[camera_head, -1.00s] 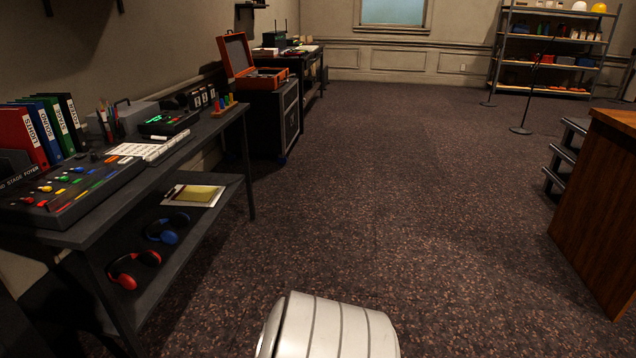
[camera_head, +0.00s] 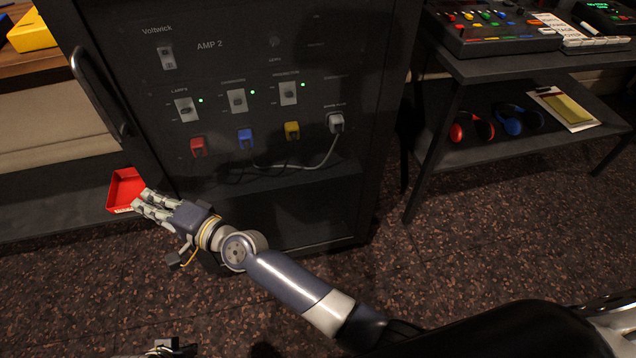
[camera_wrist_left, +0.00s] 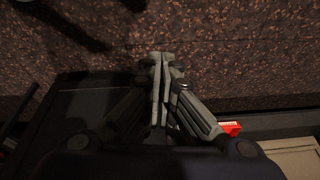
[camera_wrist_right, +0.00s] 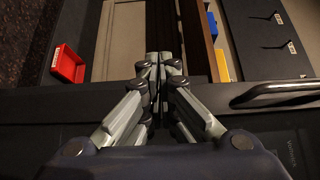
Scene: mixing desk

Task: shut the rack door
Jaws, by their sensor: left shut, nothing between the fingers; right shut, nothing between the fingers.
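The dark rack (camera_head: 205,22), marked Voltwick and AMP 2, fills the left middle of the head view. A dark bar handle (camera_head: 98,95) runs along its left edge and also shows in the right wrist view (camera_wrist_right: 272,92). I cannot tell whether the door stands ajar or lies flush. My right gripper (camera_head: 138,203) is shut and empty, low at the rack's left front edge, below the handle. Its closed fingers also show in the right wrist view (camera_wrist_right: 158,60). My left gripper (camera_wrist_left: 160,62) is shut and empty, over the carpet and a dark surface in the left wrist view.
A red bin (camera_head: 125,186) lies just beyond my right fingertips. The rack face carries switches, coloured plugs and a grey cable (camera_head: 318,160). A desk (camera_head: 480,68) with a mixer and headphones stands at the right. Carpet (camera_head: 480,230) is open in front.

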